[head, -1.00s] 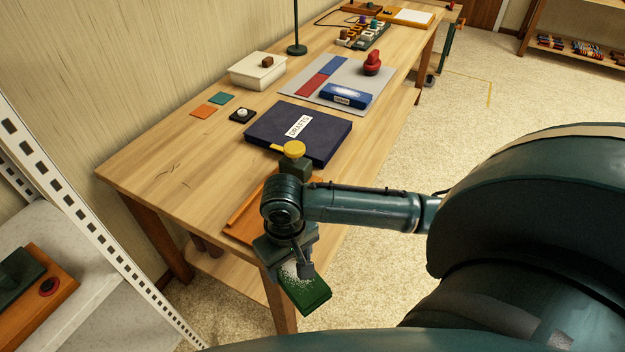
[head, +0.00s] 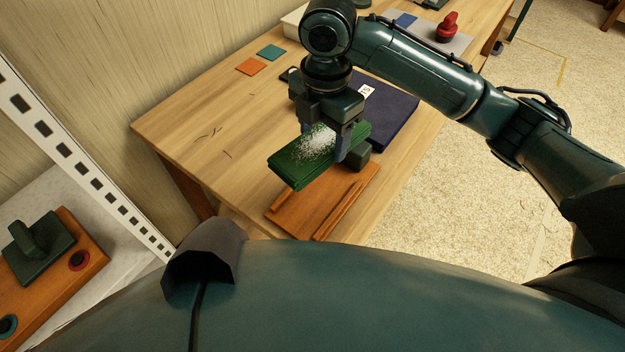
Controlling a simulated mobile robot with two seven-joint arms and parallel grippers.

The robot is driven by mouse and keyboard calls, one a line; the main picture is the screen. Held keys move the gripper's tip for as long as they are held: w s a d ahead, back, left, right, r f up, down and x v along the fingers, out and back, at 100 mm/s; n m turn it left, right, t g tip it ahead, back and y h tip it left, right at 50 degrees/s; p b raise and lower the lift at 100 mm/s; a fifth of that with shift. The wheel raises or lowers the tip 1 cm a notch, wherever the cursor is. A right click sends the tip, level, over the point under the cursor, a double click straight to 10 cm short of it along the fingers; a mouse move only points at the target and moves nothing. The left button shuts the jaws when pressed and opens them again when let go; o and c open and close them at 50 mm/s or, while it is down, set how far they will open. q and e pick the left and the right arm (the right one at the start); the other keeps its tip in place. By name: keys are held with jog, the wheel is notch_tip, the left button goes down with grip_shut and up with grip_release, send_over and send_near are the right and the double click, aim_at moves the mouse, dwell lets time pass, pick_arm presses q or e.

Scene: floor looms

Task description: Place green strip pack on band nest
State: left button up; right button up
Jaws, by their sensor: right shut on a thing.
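The green strip pack (head: 290,167) is a flat dark green block with a white speckled patch on top. My right gripper (head: 325,140) is shut on it and holds it slightly tilted, with its near left end sticking out. An orange-brown wooden base with raised side rails (head: 318,207), which looks like the band nest, lies at the table's near edge. The pack is above its far left part in the picture and hides some of it; the height gap is hard to judge. A dark green block (head: 359,155) stands at the base's far end. My left gripper is not in view.
A dark blue box (head: 395,122) lies just behind the base. Orange (head: 251,66) and teal (head: 270,52) squares lie farther back. A white perforated shelf post (head: 85,165) stands at the left.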

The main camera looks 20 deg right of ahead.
aim_at(319, 149)
jog(key=shift+w+a+r+n, duration=0.2)
jog(key=shift+w+r+n, duration=0.25)
jog(key=shift+n, duration=0.35)
notch_tip(319, 149, down, 18)
jog(key=shift+r, duration=0.2)
jog(key=shift+f, duration=0.2)
jog(key=o, duration=1)
jog(key=shift+o, duration=0.3)
notch_tip(319, 149, up, 12)
jog(key=shift+r, duration=0.2)
